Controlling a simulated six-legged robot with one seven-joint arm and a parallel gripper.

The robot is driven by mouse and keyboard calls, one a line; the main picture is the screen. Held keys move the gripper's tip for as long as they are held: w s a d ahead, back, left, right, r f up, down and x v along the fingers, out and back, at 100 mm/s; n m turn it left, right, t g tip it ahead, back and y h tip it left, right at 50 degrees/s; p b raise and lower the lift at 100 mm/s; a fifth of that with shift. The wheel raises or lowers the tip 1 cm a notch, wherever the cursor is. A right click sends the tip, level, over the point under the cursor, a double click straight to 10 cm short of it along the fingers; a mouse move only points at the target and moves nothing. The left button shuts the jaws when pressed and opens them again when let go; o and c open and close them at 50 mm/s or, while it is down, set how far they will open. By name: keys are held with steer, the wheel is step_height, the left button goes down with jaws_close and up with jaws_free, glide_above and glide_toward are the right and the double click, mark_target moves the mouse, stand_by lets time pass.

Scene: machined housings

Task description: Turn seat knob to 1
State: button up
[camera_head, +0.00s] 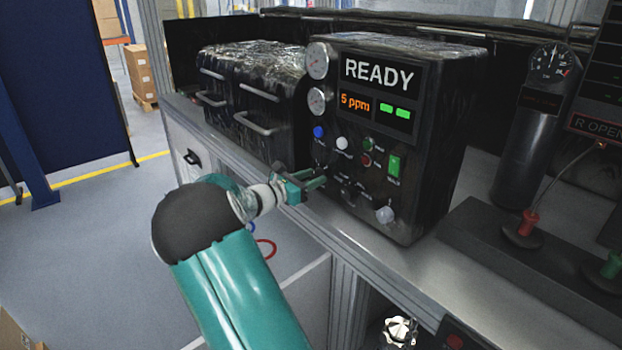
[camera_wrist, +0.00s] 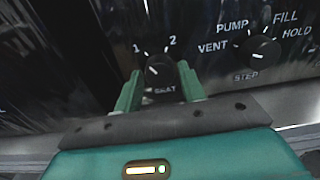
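The seat knob (camera_wrist: 160,75) is a small black round knob on the black panel in the wrist view, with "1" at its upper left, "2" at its upper right and "SEAT" below. A short pale mark shows on its face; I cannot tell surely which number it points to. My gripper (camera_wrist: 159,67) has one green finger on each side of the knob, with narrow gaps to it. In the head view my gripper (camera_head: 312,182) is at the lower left of the panel front and hides the seat knob there.
The step knob (camera_wrist: 264,49), marked VENT, PUMP, FILL and HOLD, is to the right. The control box (camera_head: 430,150) reads READY and 5 ppm, with several buttons and gauges. A black case (camera_head: 255,95) with handles stands to its left, a dark cylinder (camera_head: 528,140) to its right.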

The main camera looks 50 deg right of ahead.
steer(key=shift+o, duration=1)
steer(key=w+a, duration=0.1)
steer(key=a, duration=1.2)
steer(key=shift+w+a, duration=0.25)
steer(key=shift+a, duration=0.1)
